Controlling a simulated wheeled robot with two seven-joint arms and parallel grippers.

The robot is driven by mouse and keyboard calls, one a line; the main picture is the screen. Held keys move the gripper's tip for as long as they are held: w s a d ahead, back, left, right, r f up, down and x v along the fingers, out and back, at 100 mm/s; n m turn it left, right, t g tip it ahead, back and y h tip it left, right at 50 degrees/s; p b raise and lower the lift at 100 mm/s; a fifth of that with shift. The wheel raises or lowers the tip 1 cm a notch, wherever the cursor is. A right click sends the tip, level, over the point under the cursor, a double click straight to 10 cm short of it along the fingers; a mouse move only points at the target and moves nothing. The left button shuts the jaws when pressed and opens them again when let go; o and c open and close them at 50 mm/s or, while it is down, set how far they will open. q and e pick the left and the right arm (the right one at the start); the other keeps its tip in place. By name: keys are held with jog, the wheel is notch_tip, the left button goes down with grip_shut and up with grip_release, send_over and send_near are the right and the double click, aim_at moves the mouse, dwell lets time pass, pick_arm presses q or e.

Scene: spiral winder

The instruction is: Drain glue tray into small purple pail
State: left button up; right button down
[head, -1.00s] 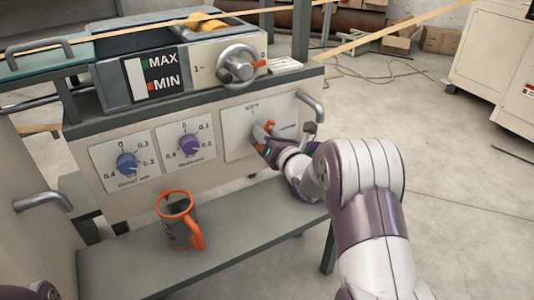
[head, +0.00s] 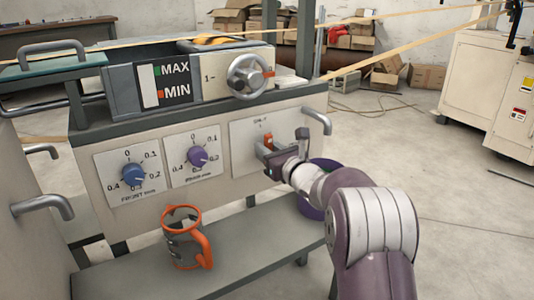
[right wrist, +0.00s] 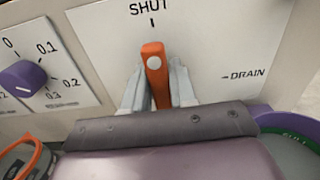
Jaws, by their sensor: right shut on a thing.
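The glue tray (head: 121,86) sits on top of the machine, with a MAX/MIN gauge on its front. An orange lever (right wrist: 155,75) stands upright on the panel below it, pointing at SHUT, with DRAIN marked to its right. My right gripper (head: 272,157) is shut on this lever, a finger on each side of it in the right wrist view (right wrist: 155,92). The small purple pail (head: 308,208) stands below the panel's right end, partly hidden by my arm. Its rim and a green FULL mark show in the right wrist view (right wrist: 262,112); its contents are unclear. My left gripper is out of view.
An orange-rimmed mug (head: 185,247) stands on the grey shelf (head: 240,240). Blue (head: 133,175) and purple (head: 198,156) knobs are left of the lever. A bar handle (head: 318,119) juts out right of the panel. The floor at right is open.

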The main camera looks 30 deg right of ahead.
jog(key=c, duration=1)
grip_release()
jog(key=shift+s+r+p, duration=0.15)
jog(key=shift+s+p, duration=0.15)
jog(key=shift+s, duration=0.1)
jog(key=s+d+p, duration=0.1)
jog(key=s+p, duration=0.3)
jog(key=s, duration=0.8)
